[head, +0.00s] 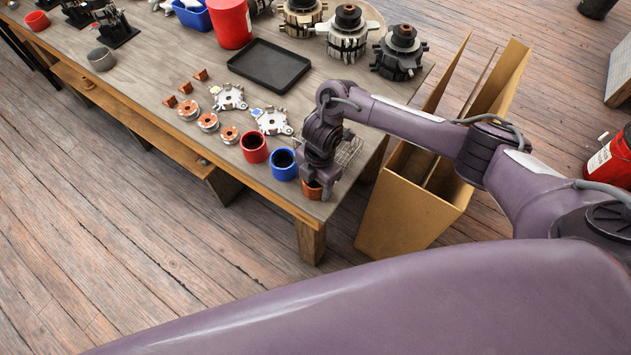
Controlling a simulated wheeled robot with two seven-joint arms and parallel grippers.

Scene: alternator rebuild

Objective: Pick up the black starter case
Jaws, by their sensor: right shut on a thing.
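My right gripper (322,181) points down at the near right corner of the workbench. It is shut on an orange-brown cup-shaped part (312,190), most of which the gripper hides. I cannot tell whether this part stands on the bench or hangs just above it. A black, finned cylindrical part (400,54), possibly the black starter case, stands at the far right of the bench, apart from the gripper. My left gripper is out of view.
A blue cup (284,165) and a red cup (254,147) stand just left of my right gripper. A wire basket (349,151) is behind it. A black tray (269,66) lies farther back. An open cardboard box (405,213) stands on the floor beside the bench.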

